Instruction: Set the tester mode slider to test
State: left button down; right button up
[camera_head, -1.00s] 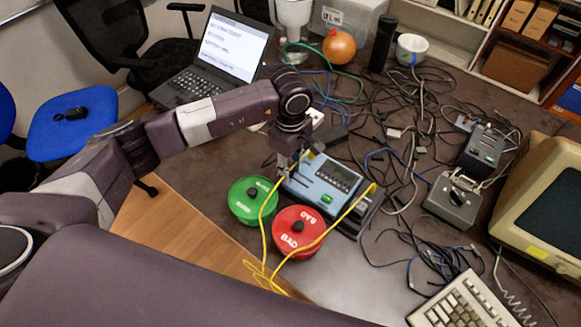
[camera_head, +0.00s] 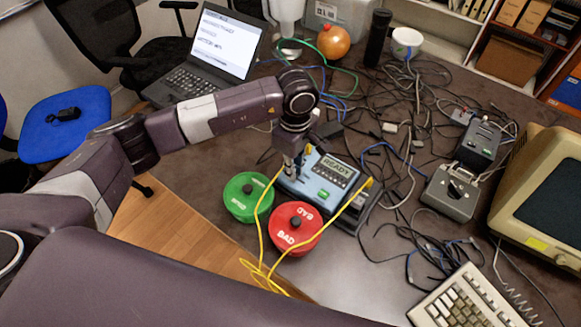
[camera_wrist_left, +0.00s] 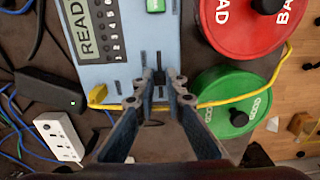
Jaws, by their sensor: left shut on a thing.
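The tester (camera_head: 311,190) is a light-blue box on the dark table, right of the green and red round containers. Its screen (camera_head: 335,171) is lit and reads READY, and it shows larger in the left wrist view (camera_wrist_left: 92,22). My left gripper (camera_head: 295,177) points down at the tester's near-left edge. My right gripper is out of view.
Green (camera_head: 241,205) and red BAD (camera_head: 286,242) lidded containers stand close to the tester. Yellow cables (camera_head: 263,227) run from it to the table's front edge. Tangled cables, a grey switch box (camera_head: 447,205), a monitor (camera_head: 520,240) and a keyboard (camera_head: 470,305) fill the right. A laptop (camera_head: 212,60) stands behind.

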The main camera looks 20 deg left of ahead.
pick_arm(q)
jog(key=c, duration=2)
grip_release()
jog(key=shift+a, duration=0.1)
jog(key=shift+o, duration=0.2)
notch_tip(320, 180, up, 12)
